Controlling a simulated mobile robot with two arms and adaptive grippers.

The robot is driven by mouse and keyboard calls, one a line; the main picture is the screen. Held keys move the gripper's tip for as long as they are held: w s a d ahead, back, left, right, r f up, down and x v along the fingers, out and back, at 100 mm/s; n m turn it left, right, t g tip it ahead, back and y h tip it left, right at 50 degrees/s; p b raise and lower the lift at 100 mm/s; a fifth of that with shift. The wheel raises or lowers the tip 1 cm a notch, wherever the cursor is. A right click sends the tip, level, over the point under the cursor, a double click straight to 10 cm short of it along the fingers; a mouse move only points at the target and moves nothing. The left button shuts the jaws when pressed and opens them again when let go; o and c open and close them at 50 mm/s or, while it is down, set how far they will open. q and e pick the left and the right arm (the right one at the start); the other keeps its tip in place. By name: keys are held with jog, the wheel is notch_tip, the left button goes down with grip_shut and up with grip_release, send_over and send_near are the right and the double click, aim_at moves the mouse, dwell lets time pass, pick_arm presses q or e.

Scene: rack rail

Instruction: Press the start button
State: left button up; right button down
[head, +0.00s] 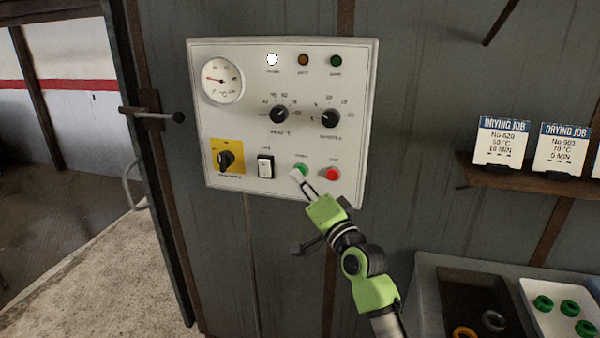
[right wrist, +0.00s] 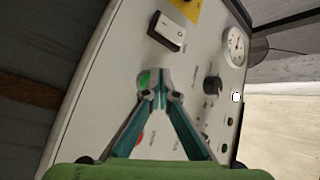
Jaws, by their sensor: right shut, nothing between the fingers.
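The green start button (head: 301,168) is on the lower part of the white control panel (head: 225,125), left of the red button (head: 332,174). My right gripper (head: 299,176) is shut and empty, its fingertips right at the green button and partly covering it. In the right wrist view the closed fingertips (right wrist: 154,76) lie beside the green button (right wrist: 143,79), overlapping its edge. I cannot tell whether they touch it. My left gripper is not in view.
The panel also carries a dial gauge (head: 216,80), two black knobs, a yellow-backed rotary switch (head: 227,155), a white rocker switch (head: 265,166) and three lamps, the left one (head: 272,59) lit white. A shelf with drying job cards (head: 501,140) and trays of rings stand at right.

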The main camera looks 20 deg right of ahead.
jog(key=shift+w+d, duration=0.2)
jog(key=shift+w, duration=0.15)
dwell(0.6)
jog(key=shift+s+a+r, duration=0.1)
jog(key=shift+s, duration=0.05)
jog(key=shift+s+a+p, duration=0.35)
jog(key=shift+s+p, duration=0.1)
jog(key=shift+s, duration=0.15)
jog(key=s+a+p, duration=0.1)
jog(key=s, duration=0.1)
jog(key=s+a+p, duration=0.1)
jog(key=s+p, duration=0.1)
jog(key=shift+a, duration=0.4)
dwell(0.7)
